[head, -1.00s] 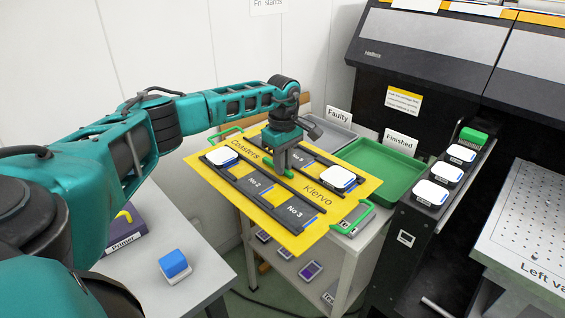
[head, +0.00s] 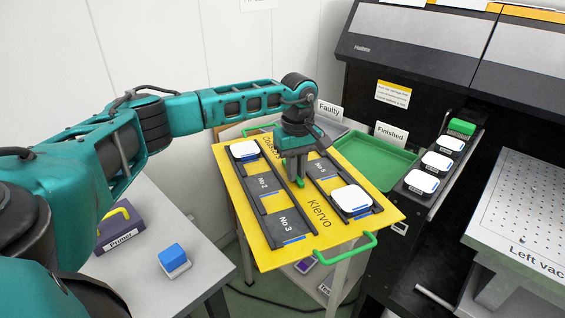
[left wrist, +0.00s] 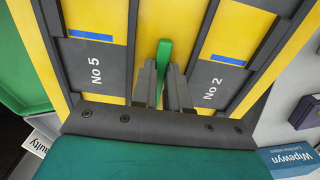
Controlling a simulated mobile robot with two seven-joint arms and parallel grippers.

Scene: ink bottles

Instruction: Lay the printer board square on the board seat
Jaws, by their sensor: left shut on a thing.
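The printer board is a yellow board (head: 241,192) with black slotted strips, the words Coasters and Klervo, and a green handle at each end. My left gripper (head: 297,178) stands over its middle. In the left wrist view its fingers (left wrist: 163,85) are shut on the board's upright green grip (left wrist: 165,58). The board is turned at an angle to the picture, above the pale cart. The gap beneath it is hard to judge. White coasters (head: 244,150) lie in two of its slots. I cannot make out the board seat. My right gripper is out of view.
A green Finished tray (head: 385,170) and the Faulty tray are behind the board. A black printer with a rack of white coasters (head: 422,181) stands right, beside the Left vac table (head: 515,220). A grey table (head: 140,270) with Primer box and blue-topped block is left.

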